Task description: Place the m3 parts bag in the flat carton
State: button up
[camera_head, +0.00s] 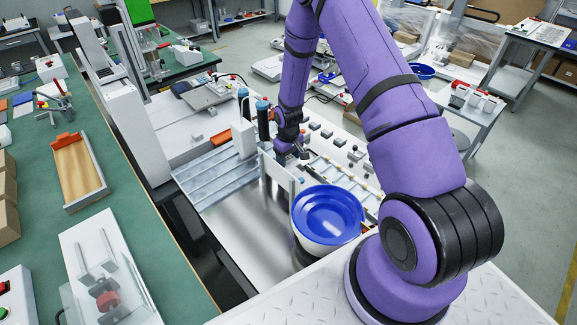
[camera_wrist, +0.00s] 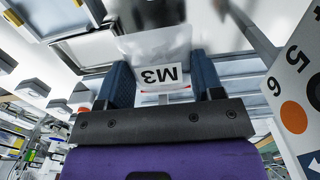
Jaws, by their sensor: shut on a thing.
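The M3 parts bag (camera_wrist: 157,55) is a pale, clear bag with a white label reading "M3", upside down in the wrist view. My gripper (camera_wrist: 158,82) is shut on it, with the bag between the two dark blue fingers. In the head view my gripper (camera_head: 292,152) is small, over the gantry screwdriver's work area, and the bag cannot be made out there. I cannot tell which thing is the flat carton. Brown cartons (camera_head: 6,215) stand at the left edge of the head view.
A blue bowl feeder (camera_head: 328,214) stands close to my gripper and arm. A screwdriver column with a teal-topped driver (camera_head: 263,118) is just left of the gripper. A wood-coloured tray (camera_head: 77,170) lies on the green bench (camera_head: 137,225). A numbered panel (camera_wrist: 292,75) is at the right in the wrist view.

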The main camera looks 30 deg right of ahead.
aim_at(289, 165)
jog(key=shift+f, duration=2.15)
jog(key=shift+f, duration=0.1)
jog(key=o, duration=0.6)
jog(key=shift+o, duration=0.2)
